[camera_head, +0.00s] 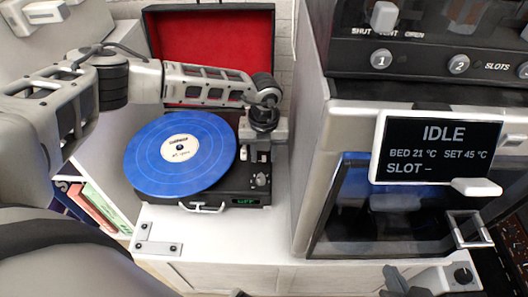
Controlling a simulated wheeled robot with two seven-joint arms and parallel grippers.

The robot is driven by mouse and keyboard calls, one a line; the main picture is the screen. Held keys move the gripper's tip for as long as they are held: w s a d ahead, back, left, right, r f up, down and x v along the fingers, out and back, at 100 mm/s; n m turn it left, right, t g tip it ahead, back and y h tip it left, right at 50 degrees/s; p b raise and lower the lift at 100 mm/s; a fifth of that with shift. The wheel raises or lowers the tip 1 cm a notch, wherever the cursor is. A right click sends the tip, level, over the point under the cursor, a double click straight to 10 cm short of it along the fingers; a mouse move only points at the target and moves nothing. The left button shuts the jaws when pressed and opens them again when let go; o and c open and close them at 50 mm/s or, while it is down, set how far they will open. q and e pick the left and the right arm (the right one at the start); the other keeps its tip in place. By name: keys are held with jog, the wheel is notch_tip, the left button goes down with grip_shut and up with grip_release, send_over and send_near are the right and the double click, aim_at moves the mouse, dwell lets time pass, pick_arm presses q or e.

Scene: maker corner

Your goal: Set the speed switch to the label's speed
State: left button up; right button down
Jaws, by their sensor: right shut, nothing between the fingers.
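A turntable with a blue record (212,140) stands open on the white cabinet. The record's cream label (181,148) carries small print that I cannot read. A small green display (246,201) at the deck's front right seems to read OFF. A small grey control (261,180) sits on the deck above the display; its setting is too small to tell. My left gripper (262,150) points down over the right side of the deck, just behind that control; its fingers are too unclear to judge.
The red-lined lid (216,48) stands open behind the deck. A white handle (202,207) is on its front. To the right stands a machine with a screen (437,146) reading IDLE and numbered knobs. Books (98,208) stand at the left. Bare cabinet top lies before the deck.

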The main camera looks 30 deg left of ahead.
pick_arm(q)
jog(key=shift+c, duration=0.3)
pick_arm(e)
jog(key=shift+w, duration=0.1)
pick_arm(q)
grip_shut()
jog(key=shift+w+a, duration=0.25)
jog(key=shift+w, duration=0.35)
jog(key=shift+o, duration=0.3)
grip_release()
pick_arm(e)
jog(key=shift+f, duration=0.15)
pick_arm(q)
jog(key=shift+r, duration=0.15)
